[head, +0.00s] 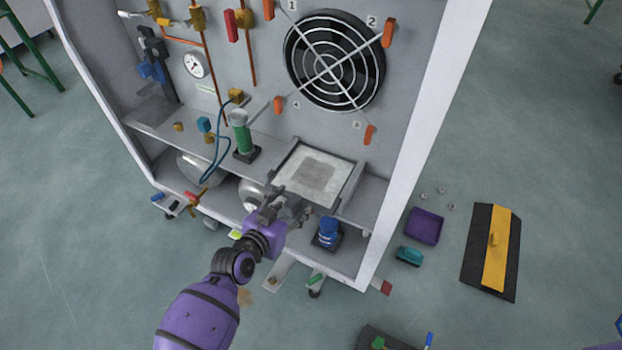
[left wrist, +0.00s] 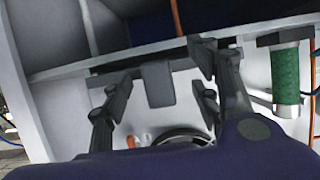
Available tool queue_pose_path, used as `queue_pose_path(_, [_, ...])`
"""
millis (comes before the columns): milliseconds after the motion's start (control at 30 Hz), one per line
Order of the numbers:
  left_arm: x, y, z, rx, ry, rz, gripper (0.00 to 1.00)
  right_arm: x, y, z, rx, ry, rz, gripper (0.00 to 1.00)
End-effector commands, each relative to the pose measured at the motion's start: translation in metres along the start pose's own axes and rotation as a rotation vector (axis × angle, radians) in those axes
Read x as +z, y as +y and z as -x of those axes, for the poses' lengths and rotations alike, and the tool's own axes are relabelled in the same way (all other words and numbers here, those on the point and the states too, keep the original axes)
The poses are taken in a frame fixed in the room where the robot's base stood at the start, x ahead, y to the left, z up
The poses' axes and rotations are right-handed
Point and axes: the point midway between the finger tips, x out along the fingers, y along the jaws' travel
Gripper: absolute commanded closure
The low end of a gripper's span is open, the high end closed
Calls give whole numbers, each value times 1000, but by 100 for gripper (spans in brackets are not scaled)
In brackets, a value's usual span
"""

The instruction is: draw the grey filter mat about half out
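A flat, light grey panel with a darker grey square in its middle, which looks like the filter mat (head: 318,177), lies in a thin frame on the cabinet's shelf, below the fan. My left gripper (head: 285,203) is at the panel's front edge, at its lower left. In the left wrist view my left gripper (left wrist: 163,85) is open, its fingers on either side of a grey tab (left wrist: 158,83) at a dark bar. I see gaps beside the tab; whether a finger touches it I cannot tell. My right gripper is not in view.
A green cylinder (head: 243,137) stands left of the panel; it also shows in the left wrist view (left wrist: 286,78). A blue item (head: 328,232) stands on the lower shelf. The cabinet's white side wall (head: 428,130) bounds the right. A purple tray (head: 424,226) lies on the floor.

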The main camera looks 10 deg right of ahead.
Motion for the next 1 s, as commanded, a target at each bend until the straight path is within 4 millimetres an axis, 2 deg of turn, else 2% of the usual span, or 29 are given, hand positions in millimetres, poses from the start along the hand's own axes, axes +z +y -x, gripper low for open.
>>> queue_pose_path(33, [0,0,0,0,0,0,53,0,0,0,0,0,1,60])
queue_pose_path(400, [0,0,0,0,-1,0,100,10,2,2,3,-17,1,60])
queue_pose_path(633, [2,-1,5,-1,0,-1,100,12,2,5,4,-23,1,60])
queue_pose_path(1000, [13,-1,33,-1,-1,-2,100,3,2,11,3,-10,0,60])
